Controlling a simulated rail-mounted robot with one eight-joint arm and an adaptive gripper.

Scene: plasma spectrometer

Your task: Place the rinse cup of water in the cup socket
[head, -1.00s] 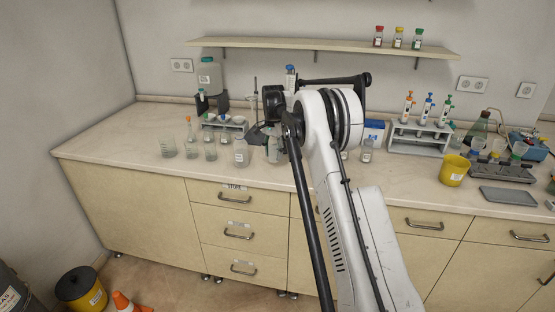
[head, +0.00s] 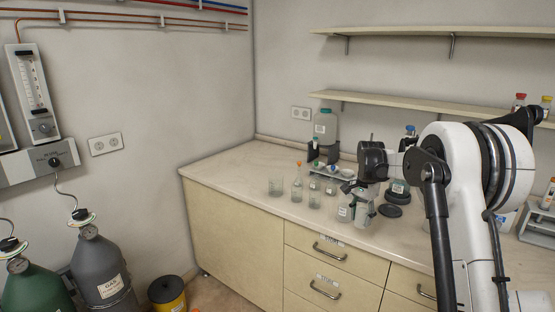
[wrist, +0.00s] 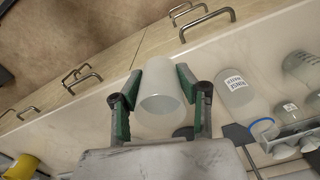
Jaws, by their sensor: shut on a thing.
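A pale translucent cup (wrist: 163,95) is between the green-padded fingers of my gripper (wrist: 159,88) in the wrist view. The fingers press on it from both sides, and I look at it from above at a slant. Whether water is in it I cannot tell. That labelled vessel also shows right of the cup in the wrist view (wrist: 235,92). I cannot pick out the cup socket with certainty.
Several glass vessels (head: 275,186) stand left of my gripper on the bench (head: 228,171). A small rack (head: 340,173) and a large bottle (head: 325,127) are behind. A dark disc (head: 391,211) lies to the right. The bench's far left is clear.

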